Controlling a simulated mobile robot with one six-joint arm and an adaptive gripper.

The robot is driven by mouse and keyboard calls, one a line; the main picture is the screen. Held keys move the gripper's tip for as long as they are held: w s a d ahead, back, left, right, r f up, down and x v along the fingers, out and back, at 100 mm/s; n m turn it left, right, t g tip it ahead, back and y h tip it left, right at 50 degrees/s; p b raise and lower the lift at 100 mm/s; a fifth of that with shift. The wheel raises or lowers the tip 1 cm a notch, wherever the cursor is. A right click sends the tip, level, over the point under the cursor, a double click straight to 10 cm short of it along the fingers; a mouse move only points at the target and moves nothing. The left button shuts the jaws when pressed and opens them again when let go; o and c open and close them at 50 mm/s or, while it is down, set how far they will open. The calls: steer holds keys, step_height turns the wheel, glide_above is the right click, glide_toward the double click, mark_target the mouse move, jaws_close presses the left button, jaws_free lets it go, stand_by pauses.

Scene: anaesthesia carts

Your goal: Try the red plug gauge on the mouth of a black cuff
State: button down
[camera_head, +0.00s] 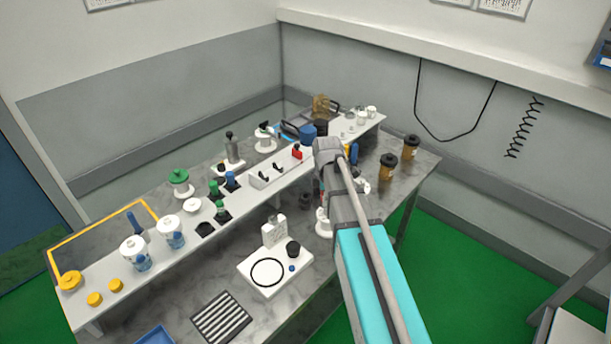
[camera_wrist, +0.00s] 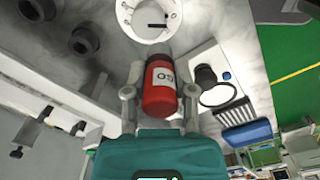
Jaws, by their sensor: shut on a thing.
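The red plug gauge (camera_wrist: 161,88) is held between the two fingers of my gripper (camera_wrist: 160,95) in the wrist view. Its label reads GO, upside down in the picture, and its grey end points away from my palm. Two black cuffs, one at the top left (camera_wrist: 36,8) and one below it (camera_wrist: 83,41), are on the grey bench, apart from the gauge. A black cuff also shows beside my arm in the head view (camera_head: 306,201). My arm hides the gripper's fingers and the gauge in the head view.
A white round dial (camera_wrist: 150,18) is just beyond the gauge's tip in the wrist view. A white board (camera_head: 272,283) with a black ring (camera_head: 267,272) and a small black cup (camera_head: 293,249) lies on the bench. A raised white shelf (camera_head: 110,290) with bottles and fittings runs behind.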

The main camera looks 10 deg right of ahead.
steer(key=w+a+f+b, duration=0.1)
steer(key=w+a+f, duration=0.1)
steer(key=w, duration=1.2)
steer(key=shift+a+b, duration=0.3)
steer(key=shift+a, duration=0.4)
steer(key=shift+f, duration=0.1)
steer(key=shift+f+b, duration=2.8)
steer(key=shift+b, duration=0.15)
steer(key=shift+f+b, duration=0.25)
steer(key=shift+b, duration=0.05)
steer(key=shift+r, duration=0.25)
step_height(320, 180, up, 6)
steer(key=p, duration=0.7)
steer(key=shift+r, duration=0.25)
stand_by(0.6)
stand_by(0.5)
